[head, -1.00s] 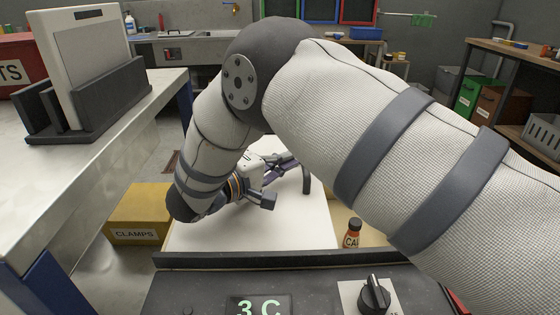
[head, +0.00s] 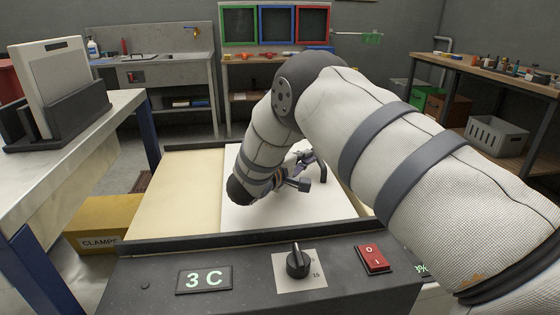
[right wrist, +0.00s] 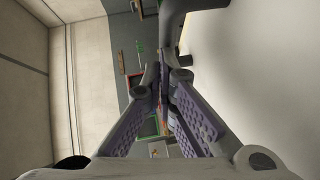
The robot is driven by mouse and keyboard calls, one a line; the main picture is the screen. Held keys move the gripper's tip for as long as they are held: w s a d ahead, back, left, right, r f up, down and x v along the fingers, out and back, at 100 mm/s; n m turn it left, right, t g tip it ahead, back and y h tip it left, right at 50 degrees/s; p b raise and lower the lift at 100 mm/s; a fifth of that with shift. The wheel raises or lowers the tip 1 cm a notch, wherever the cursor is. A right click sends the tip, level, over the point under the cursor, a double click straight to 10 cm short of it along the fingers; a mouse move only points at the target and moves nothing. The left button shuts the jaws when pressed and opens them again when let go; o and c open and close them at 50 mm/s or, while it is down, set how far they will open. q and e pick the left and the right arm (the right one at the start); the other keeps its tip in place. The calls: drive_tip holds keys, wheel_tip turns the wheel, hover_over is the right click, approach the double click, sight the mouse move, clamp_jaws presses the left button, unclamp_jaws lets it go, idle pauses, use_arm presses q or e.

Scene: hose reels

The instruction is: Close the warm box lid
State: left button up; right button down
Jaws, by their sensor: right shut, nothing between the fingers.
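The warm box shows in the head view as a dark front panel (head: 150,282) with a 3 C display, a knob and a red switch, and a cream area (head: 175,205) behind it. A white panel (head: 255,213), which looks like the lid, lies over the middle of the cream area; its exact tilt is unclear. A dark curved handle (head: 322,168) stands on it. My right gripper (head: 300,158) is shut and empty beside the handle, partly hidden by my forearm. In the right wrist view its fingertips (right wrist: 162,84) are close to the dark handle (right wrist: 174,28). My left gripper is out of view.
A metal bench (head: 85,140) with a dark rack (head: 55,118) stands at the left. A yellow clamps box (head: 100,222) is on the floor beside the warm box. A workbench (head: 500,75) stands at the right. My right arm covers much of the box's right side.

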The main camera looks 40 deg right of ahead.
drive_tip(key=d, duration=0.1)
drive_tip(key=s+d, duration=0.2)
drive_tip(key=d, duration=0.1)
drive_tip(key=shift+d+r+p, duration=0.1)
drive_tip(key=shift+r+p, duration=0.05)
drive_tip(key=shift+p, duration=0.25)
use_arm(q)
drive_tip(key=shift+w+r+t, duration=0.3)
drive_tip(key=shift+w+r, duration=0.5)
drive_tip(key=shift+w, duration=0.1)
use_arm(e)
drive_tip(key=shift+s+d+f, duration=0.2)
drive_tip(key=shift+s+d, duration=0.25)
drive_tip(key=shift+d, duration=0.15)
